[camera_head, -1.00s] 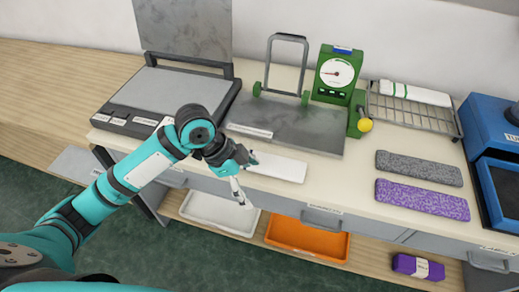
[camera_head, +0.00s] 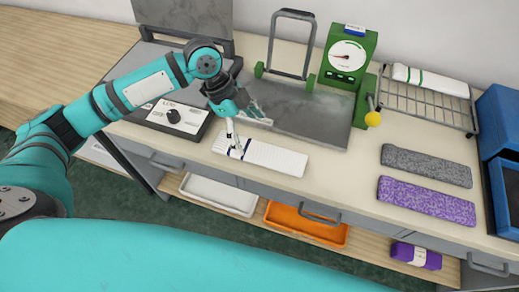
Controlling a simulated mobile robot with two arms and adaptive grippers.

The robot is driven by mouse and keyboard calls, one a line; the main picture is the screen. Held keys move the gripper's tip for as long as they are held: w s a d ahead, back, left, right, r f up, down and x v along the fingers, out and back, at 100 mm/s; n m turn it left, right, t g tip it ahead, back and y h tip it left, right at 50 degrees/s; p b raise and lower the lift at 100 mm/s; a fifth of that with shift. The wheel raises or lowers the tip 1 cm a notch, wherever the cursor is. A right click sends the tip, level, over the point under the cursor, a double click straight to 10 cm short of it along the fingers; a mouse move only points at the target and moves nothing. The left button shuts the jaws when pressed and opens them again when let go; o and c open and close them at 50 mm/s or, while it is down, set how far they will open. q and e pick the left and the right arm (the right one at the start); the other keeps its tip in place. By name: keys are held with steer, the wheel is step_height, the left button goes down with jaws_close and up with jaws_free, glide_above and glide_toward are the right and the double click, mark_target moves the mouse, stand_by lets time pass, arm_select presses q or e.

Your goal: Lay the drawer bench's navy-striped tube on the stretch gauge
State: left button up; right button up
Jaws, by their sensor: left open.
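The navy-striped tube (camera_head: 272,158) is a flat white ribbed knit piece with dark bands near its left end. It lies on the bench top, in front of the gauge's plate. The stretch gauge has a green dial housing (camera_head: 347,54), a grey metal plate (camera_head: 310,121) and an upright grey frame. My left gripper (camera_head: 250,136) is open, with its fingers spread over the tube's banded left end. One finger overlaps the bands in the picture; I cannot tell whether it touches. Nothing shows on the gauge's plate. My right gripper is out of view.
A green-striped white tube (camera_head: 430,80) lies on a wire rack (camera_head: 425,107). Grey (camera_head: 426,165) and purple (camera_head: 426,201) pieces lie at the right. White (camera_head: 218,195) and orange (camera_head: 305,224) trays sit on the shelf below. A press (camera_head: 170,124) stands left of the gauge.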

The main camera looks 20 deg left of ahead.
mark_target(259, 151)
arm_select(q)
steer(key=x, duration=0.3)
steer(key=shift+r, duration=0.1)
steer(key=shift+f, duration=0.2)
steer(key=p+x, duration=0.1)
steer(key=x, duration=0.3)
steer(key=shift+w+f+p, duration=0.15)
steer(key=shift+f+p, duration=0.2)
steer(key=shift+d+f, duration=0.1)
steer(key=shift+f, duration=0.1)
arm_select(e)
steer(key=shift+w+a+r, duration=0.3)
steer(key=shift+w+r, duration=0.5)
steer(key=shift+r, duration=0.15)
arm_select(q)
steer(key=shift+c, duration=0.6)
steer(key=c, duration=0.9)
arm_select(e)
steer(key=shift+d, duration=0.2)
